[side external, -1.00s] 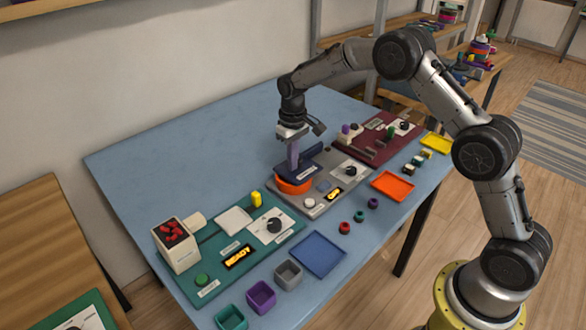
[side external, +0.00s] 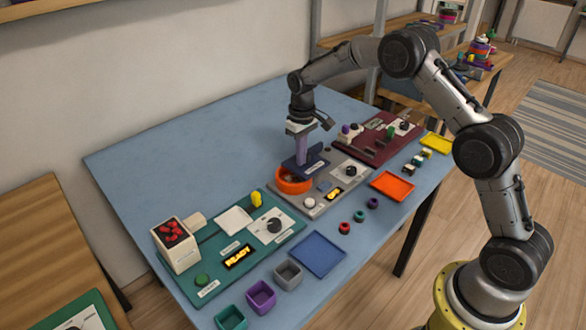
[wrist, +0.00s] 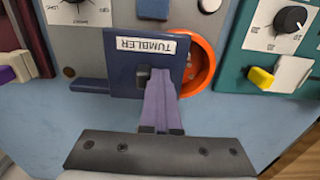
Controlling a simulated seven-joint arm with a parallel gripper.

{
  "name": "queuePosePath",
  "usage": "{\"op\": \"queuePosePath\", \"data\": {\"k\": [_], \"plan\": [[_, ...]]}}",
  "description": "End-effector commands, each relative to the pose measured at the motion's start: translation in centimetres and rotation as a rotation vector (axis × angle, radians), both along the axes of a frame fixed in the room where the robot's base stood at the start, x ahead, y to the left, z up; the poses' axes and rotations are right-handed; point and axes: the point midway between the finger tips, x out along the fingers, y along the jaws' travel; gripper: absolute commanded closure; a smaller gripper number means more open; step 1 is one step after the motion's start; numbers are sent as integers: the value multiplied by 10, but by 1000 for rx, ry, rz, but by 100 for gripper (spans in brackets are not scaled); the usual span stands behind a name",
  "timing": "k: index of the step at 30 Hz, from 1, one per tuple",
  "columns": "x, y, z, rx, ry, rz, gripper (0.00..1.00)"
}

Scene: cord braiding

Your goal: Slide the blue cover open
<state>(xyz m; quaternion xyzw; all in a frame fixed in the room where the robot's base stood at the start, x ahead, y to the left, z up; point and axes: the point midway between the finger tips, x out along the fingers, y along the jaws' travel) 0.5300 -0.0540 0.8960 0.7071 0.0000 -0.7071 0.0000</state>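The dark blue cover (wrist: 120,65), labelled TUMBLER, lies over part of the orange ring (wrist: 207,62) on the grey panel. In the side view the cover (side external: 302,167) stands to the upper right of the ring (side external: 291,184), with part of the round opening uncovered. A small dark knob (wrist: 143,75) sticks up from the cover. My gripper (wrist: 158,76) has its purple fingers together, tips low at the cover, beside the knob on the ring side. They appear to touch the knob. In the side view my gripper (side external: 301,162) points straight down.
The teal panel (side external: 205,262) with a READY display lies to the left, and the maroon panel (side external: 372,150) lies to the right. A blue tray (side external: 318,254), an orange tray (side external: 392,186) and small cups stand in front. The table behind the panels is clear.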

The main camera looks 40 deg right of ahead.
Motion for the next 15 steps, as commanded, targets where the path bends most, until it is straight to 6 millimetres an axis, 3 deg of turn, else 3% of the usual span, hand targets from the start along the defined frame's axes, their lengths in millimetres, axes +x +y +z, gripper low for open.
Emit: {"op": "queuePosePath", "data": {"k": [15], "plan": [[-1, -17, -1, 0, 2, -1, 100]]}}
